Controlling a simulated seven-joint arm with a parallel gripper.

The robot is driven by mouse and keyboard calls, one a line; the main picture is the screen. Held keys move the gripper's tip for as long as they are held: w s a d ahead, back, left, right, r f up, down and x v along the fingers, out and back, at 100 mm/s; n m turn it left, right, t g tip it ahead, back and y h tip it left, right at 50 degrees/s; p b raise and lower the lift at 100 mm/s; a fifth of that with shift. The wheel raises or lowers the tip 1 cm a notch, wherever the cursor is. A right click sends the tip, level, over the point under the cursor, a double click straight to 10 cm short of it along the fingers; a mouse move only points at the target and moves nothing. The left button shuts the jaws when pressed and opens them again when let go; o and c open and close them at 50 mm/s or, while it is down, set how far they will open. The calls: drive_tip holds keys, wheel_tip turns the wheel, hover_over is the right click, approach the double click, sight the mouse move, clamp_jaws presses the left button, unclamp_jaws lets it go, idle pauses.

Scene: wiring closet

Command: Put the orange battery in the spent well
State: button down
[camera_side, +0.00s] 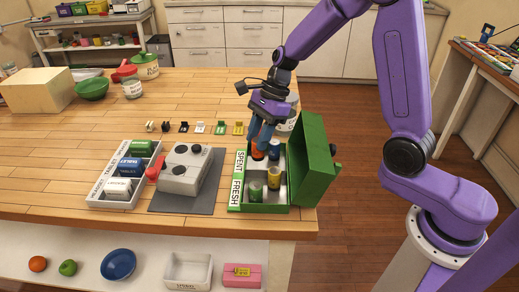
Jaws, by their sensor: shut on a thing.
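The orange battery (257,153) is upright between the fingertips of my gripper (261,143), at the back left of the green battery box. My gripper points down and is shut on the battery, whose upper part is partly hidden by the blue fingers. The box (268,208) has its lid open to the right. White labels on its left edge read SPENT (239,163) at the back and FRESH (236,191) at the front. The battery is beside the SPENT label, in or just above that well; I cannot tell whether it touches the floor.
The open lid (315,160) rises on the right. A grey device (185,170) and a labelled tray (122,195) lie left.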

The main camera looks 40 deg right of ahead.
sight(255, 159)
drive_tip(key=shift+f, duration=2.05)
drive_tip(key=shift+f, duration=0.15)
drive_tip(key=c, duration=0.8)
unclamp_jaws()
drive_tip(key=v, duration=1.2)
